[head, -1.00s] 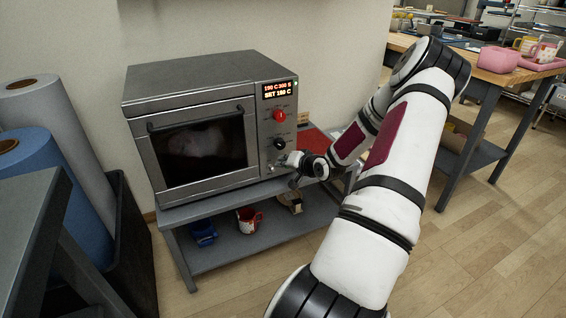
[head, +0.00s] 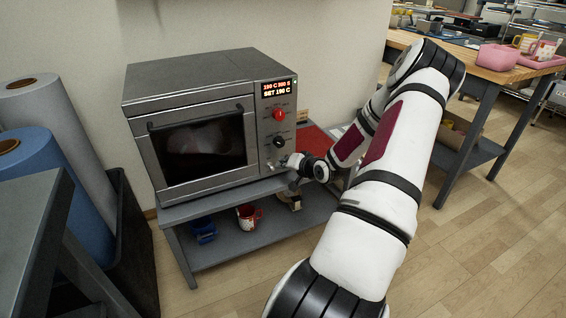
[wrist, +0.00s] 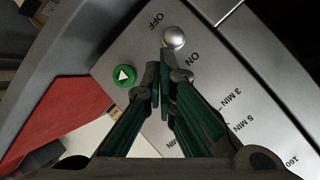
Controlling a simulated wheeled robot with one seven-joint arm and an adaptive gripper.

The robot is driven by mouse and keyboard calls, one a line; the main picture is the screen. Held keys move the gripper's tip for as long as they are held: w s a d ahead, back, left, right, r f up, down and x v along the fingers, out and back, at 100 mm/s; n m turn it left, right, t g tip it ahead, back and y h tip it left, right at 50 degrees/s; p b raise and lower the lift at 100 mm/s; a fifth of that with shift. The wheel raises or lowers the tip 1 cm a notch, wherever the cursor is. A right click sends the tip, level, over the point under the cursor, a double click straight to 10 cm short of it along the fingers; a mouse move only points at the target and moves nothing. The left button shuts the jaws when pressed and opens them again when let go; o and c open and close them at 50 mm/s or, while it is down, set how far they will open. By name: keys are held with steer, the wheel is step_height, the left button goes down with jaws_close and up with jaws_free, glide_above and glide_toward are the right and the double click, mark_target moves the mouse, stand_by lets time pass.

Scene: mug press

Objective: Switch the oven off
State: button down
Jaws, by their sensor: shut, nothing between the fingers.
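The grey oven (head: 190,90) stands on a metal shelf unit, its door closed and a pinkish shape dim behind the glass. A red knob (head: 279,114) and a black knob (head: 279,142) sit below. In the wrist view a silver round-ended switch (wrist: 173,38) lies between the OFF and ON marks, and a green button (wrist: 124,75) is beside it. My gripper (wrist: 160,88) is shut and empty, its fingertips close to the switch; contact cannot be told. It also shows in the head view (head: 290,163).
A red mat (head: 316,140) lies right of the oven. A blue item (head: 204,231) and a red-and-white mug (head: 249,217) are on the lower shelf (head: 225,252). A wooden table (head: 486,75) stands right. Blue and grey rolls stand left, beside a black bin (head: 135,240).

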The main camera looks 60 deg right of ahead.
steer(key=shift+s+a+f+t+h+b, duration=0.15)
steer(key=shift+s+f+t+h+b, duration=0.15)
steer(key=shift+f+t, duration=0.35)
steer(key=shift+w+r, duration=0.1)
steer(key=shift+r, duration=0.15)
steer(key=shift+r+p, duration=0.65)
steer(key=shift+r, duration=0.05)
